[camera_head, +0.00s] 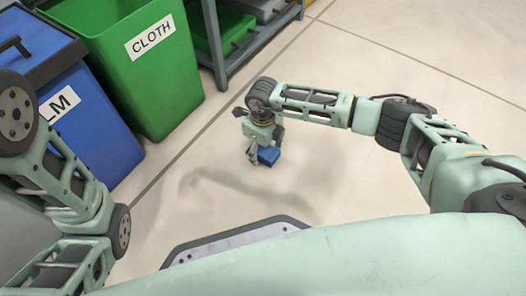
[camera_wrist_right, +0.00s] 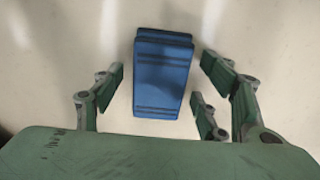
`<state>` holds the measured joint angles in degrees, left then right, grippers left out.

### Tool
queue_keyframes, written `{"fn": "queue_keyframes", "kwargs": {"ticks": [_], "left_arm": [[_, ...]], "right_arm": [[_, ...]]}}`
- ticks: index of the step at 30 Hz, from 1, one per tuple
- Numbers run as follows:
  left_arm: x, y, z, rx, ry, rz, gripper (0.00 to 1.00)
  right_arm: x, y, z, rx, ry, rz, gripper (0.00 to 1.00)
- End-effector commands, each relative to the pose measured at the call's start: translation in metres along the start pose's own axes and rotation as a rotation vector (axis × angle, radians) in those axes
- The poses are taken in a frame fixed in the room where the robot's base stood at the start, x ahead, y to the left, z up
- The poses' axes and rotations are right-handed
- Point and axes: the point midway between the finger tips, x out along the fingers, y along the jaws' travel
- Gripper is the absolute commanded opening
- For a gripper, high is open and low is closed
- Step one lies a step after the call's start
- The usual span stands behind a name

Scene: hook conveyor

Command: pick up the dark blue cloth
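In the right wrist view the cloth (camera_wrist_right: 162,75) lies between the spread fingers, with gaps on both sides. My right gripper (camera_head: 259,158) points down and is open; its fingers (camera_wrist_right: 160,95) do not touch the cloth. I cannot tell how far the cloth is below the fingertips. My left arm shows at the left of the head view, but its gripper is out of the picture.
A green bin labelled CLOTH (camera_head: 170,85) stands at the upper left. A blue bin (camera_head: 100,125) with a partly hidden label stands left of it. A grey metal rack (camera_head: 218,50) with a green crate (camera_head: 228,30) is behind. The floor (camera_head: 370,60) to the right is clear.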

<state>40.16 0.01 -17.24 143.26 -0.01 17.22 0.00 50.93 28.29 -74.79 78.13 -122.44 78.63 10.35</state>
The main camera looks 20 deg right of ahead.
Motion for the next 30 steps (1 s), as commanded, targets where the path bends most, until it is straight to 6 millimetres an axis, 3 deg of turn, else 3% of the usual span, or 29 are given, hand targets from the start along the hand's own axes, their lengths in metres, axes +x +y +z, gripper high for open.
{"fn": "queue_keyframes", "kwargs": {"ticks": [15,23,30], "left_arm": [[0.0,0.0,0.0,0.0,-0.001,0.0,0.0],[0.001,0.0,0.001,0.001,-0.001,0.0,0.0],[0.014,-0.003,0.006,0.001,-0.002,0.0,0.0]], "right_arm": [[0.0,0.0,0.0,0.0,0.0,0.0,0.2],[-0.001,0.0,0.0,0.0,0.0,0.0,0.2],[-0.016,0.0,0.0,0.0,0.0,0.0,0.2]]}}
